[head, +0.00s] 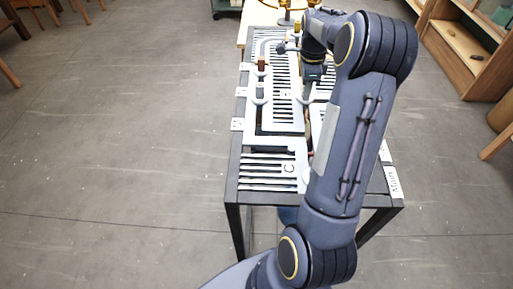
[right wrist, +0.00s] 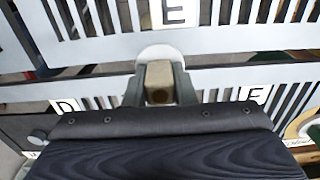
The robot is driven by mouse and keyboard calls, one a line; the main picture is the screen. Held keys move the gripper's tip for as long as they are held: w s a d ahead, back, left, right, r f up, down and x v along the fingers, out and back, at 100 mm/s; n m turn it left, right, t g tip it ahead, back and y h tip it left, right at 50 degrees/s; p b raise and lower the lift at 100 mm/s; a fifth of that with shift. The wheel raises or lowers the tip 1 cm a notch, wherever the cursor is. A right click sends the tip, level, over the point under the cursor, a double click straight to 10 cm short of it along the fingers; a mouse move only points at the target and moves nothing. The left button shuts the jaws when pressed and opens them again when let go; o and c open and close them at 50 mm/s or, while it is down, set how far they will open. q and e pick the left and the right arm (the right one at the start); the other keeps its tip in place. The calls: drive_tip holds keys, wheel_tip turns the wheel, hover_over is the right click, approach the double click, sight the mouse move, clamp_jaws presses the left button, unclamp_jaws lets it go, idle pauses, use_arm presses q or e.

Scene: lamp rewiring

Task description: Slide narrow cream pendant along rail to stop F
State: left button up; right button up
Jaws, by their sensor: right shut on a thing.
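My right gripper (right wrist: 159,88) is shut on the narrow cream pendant (right wrist: 158,76), a beige block with a dark round hole that shows between the two fingers. The pendant stands at a pale round base on the white slotted rail plate (right wrist: 225,80). In the head view my right forearm and wrist cover much of the rail table, and the pendant cannot be made out there. I cannot read a stop F label in either view. My left gripper is not in view.
A brown piece (head: 262,63) and a grey-green piece (head: 260,91) stand on the left part of the slotted table. Brass-coloured parts (head: 285,18) stand at the far end.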

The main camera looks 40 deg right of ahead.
drive_tip(key=w+d+p, duration=0.4)
drive_tip(key=w+p, duration=0.1)
drive_tip(key=shift+w+d, duration=0.15)
drive_tip(key=shift+d, duration=0.15)
drive_tip(key=w+d, duration=0.3)
drive_tip(key=w, duration=0.1)
drive_tip(key=shift+w+d, duration=0.3)
drive_tip(key=shift+d, duration=0.1)
idle(0.3)
drive_tip(key=o, duration=1)
